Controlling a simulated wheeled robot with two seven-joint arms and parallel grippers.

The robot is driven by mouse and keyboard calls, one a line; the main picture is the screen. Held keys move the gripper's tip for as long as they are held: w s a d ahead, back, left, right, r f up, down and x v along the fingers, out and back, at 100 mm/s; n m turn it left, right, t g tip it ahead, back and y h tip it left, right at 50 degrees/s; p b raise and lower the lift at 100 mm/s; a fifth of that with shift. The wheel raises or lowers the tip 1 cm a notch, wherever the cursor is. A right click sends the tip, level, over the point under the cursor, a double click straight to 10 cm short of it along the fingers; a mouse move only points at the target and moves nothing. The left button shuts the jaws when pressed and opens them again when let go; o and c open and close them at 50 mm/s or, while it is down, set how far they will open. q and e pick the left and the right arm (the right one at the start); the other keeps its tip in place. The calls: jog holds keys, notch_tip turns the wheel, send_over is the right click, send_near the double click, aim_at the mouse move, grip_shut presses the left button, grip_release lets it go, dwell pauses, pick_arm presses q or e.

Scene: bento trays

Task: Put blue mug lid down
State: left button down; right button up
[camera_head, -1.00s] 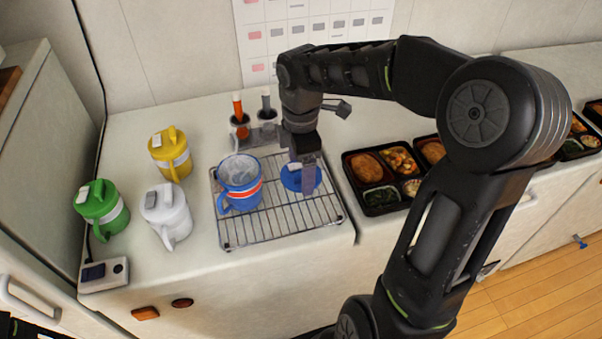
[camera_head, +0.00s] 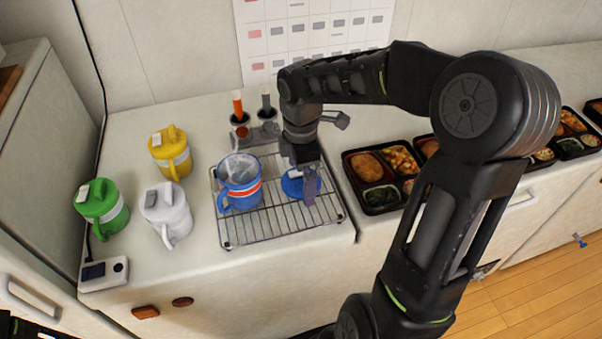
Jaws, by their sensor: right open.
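The blue mug lid (camera_head: 291,187) lies on the wire rack (camera_head: 262,228), to the right of the blue mug. My right gripper (camera_head: 307,190) is open over the lid's right side and hides part of it. I cannot tell whether its fingers touch the lid. The blue mug (camera_head: 241,184) stands upright and uncovered on the rack, with a red and white band. Its inside looks pale. My left gripper is not in view.
Yellow (camera_head: 170,153), green (camera_head: 102,206) and white (camera_head: 167,213) lidded mugs stand left of the rack. A holder with orange- and grey-handled tools (camera_head: 239,108) is behind it. Bento trays (camera_head: 372,203) line the counter at right. A switch box (camera_head: 104,274) sits at the front left.

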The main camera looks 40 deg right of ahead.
jog(key=shift+r, duration=0.1)
notch_tip(320, 180, up, 12)
dwell(0.5)
dwell(0.8)
